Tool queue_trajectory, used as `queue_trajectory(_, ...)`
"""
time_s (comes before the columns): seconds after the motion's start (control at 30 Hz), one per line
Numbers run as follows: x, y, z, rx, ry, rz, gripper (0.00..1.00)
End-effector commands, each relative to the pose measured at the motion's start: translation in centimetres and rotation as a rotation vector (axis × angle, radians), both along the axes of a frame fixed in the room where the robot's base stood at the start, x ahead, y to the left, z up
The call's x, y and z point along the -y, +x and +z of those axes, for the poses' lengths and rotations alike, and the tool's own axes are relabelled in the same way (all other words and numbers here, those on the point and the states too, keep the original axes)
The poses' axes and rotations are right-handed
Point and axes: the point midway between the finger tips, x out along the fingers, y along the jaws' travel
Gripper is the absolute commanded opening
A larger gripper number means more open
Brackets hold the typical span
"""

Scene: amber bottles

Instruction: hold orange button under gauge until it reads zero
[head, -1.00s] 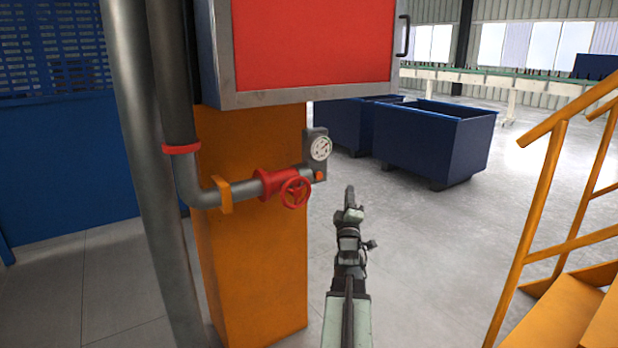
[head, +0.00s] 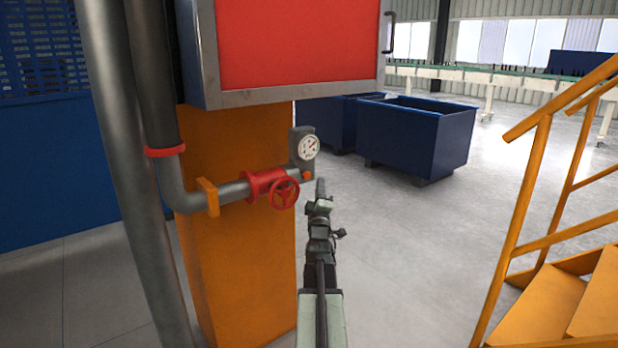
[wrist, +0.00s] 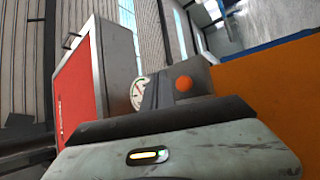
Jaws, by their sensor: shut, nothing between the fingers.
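The orange button (head: 307,175) sits on a grey housing below the round white gauge (head: 309,147), at the end of the pipe. My gripper (head: 320,186) is shut and empty, just right of the button in the head view. A narrow gap seems to separate its tip from the button, and I see no contact. In the wrist view the button (wrist: 183,84) is round and unobstructed, beyond my gripper's pale body.
A red valve wheel (head: 284,193) sticks out just left of the button. An orange column (head: 235,270) and a red-fronted cabinet (head: 300,45) stand behind and above. Blue bins (head: 415,140) stand behind right, orange stairs (head: 560,290) at right. Floor between is clear.

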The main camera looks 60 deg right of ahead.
Motion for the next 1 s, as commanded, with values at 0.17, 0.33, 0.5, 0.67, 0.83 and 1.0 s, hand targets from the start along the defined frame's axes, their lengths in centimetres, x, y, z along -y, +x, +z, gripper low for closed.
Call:
queue_trajectory(0.17, 0.9, 2.3, 0.0, 0.001, 0.000, 0.000, 0.00)
queue_trajectory(0.33, 1.2, 3.3, 0.0, -0.001, 0.000, -0.001, 0.00)
queue_trajectory(0.5, 1.2, 3.4, 0.0, 0.001, 0.000, -0.002, 0.00)
queue_trajectory(0.67, 1.2, 3.4, 0.0, 0.000, 0.000, -0.002, 0.00)
queue_trajectory(0.83, 1.2, 3.3, 0.0, 0.000, 0.000, -0.002, 0.00)
queue_trajectory(1.0, 1.3, 3.3, 0.0, 0.000, 0.000, -0.002, 0.00)
